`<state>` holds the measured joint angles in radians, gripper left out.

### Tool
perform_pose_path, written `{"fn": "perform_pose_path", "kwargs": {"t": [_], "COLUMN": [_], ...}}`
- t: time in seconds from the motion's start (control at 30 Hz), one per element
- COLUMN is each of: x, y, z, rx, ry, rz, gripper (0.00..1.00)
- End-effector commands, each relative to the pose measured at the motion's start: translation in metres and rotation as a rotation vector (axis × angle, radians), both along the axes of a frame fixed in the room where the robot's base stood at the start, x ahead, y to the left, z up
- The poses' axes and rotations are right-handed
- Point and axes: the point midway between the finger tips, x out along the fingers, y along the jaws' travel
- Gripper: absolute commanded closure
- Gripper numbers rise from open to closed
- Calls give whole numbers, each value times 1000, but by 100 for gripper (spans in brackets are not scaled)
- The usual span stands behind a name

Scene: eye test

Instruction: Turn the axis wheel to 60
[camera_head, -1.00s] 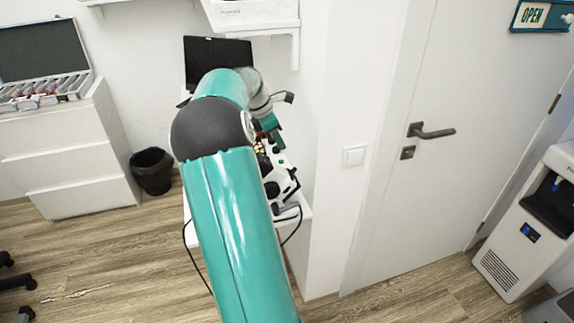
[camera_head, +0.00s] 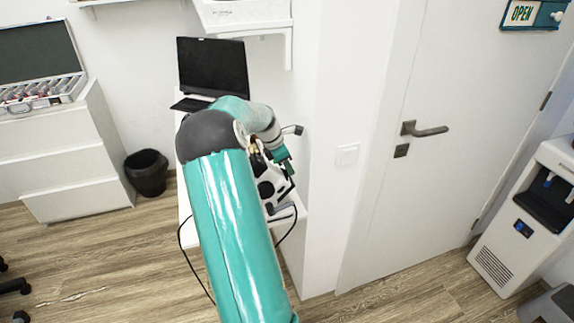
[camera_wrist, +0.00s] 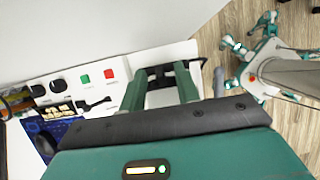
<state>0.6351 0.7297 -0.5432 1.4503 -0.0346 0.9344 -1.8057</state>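A white device with black round parts (camera_head: 268,188) stands on the narrow white table, partly hidden by my arm in the head view. In the wrist view its white panel (camera_wrist: 70,98) carries two black knobs (camera_wrist: 57,86), a green button (camera_wrist: 85,78), a red button (camera_wrist: 109,74) and a black lever (camera_wrist: 95,104). I cannot tell which part is the axis wheel, and no number is readable. My gripper (camera_wrist: 160,70) has its two green fingers apart, right of the red button, over a black part of the device. I see nothing gripped. Contact cannot be judged.
A black laptop (camera_head: 212,68) is open at the table's back. A wall shelf (camera_head: 240,18) hangs above. A pillar with a light switch (camera_head: 347,155) stands close on the right.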

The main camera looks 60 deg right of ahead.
Motion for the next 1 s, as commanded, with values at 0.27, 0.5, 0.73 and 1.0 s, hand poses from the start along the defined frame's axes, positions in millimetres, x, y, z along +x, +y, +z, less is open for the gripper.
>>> {"fn": "perform_pose_path", "kwargs": {"t": [0.27, 0.5, 0.73, 1.0], "x": [0, -3, -12, -15], "y": [0, 4, 16, 20], "z": [0, 1, -1, -2], "rx": [0, -30, -130, -175], "ry": [0, -31, -130, -177], "rz": [0, -44, -184, -249], "gripper": [100, 100, 100, 100]}}
